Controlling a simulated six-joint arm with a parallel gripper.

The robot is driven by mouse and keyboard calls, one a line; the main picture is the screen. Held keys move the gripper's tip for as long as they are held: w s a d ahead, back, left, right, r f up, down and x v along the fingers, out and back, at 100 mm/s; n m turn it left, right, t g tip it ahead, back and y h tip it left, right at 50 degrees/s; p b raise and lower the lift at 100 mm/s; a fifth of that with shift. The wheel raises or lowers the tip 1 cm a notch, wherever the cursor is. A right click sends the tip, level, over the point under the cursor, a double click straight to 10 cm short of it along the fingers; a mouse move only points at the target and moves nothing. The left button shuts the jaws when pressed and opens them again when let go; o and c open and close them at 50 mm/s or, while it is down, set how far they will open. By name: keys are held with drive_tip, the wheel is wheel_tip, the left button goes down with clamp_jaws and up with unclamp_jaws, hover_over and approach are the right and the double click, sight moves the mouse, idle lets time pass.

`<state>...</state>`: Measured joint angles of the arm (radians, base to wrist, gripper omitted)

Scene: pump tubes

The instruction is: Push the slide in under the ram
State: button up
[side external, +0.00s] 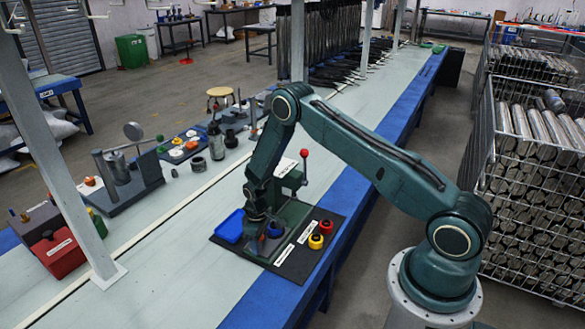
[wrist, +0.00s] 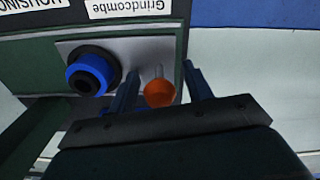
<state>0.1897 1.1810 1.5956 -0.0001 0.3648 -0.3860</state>
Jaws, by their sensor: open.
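The slide is a grey metal plate (wrist: 110,50) in a green frame in the wrist view. A blue ring with a black centre (wrist: 90,73) sits on it. An orange knob (wrist: 160,93) on a short pin stands at the plate's right part. My gripper (wrist: 160,86) is open, with one finger on each side of the knob and gaps visible; contact is not clear. In the side view my gripper (side external: 262,232) is low over the green press base (side external: 293,213), and the blue part (side external: 275,230) shows beside it. The ram is mostly hidden behind my arm.
The press stands on a black mat (side external: 290,270) with a blue tray (side external: 230,226), a yellow part (side external: 315,241) and a red part (side external: 326,227). A red-balled lever (side external: 304,153) rises behind my gripper.

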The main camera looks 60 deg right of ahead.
drive_tip(key=shift+f, duration=0.1)
clamp_jaws()
drive_tip(key=d, duration=0.9)
unclamp_jaws()
idle(0.4)
wheel_tip(320, 180, up, 14)
idle(0.7)
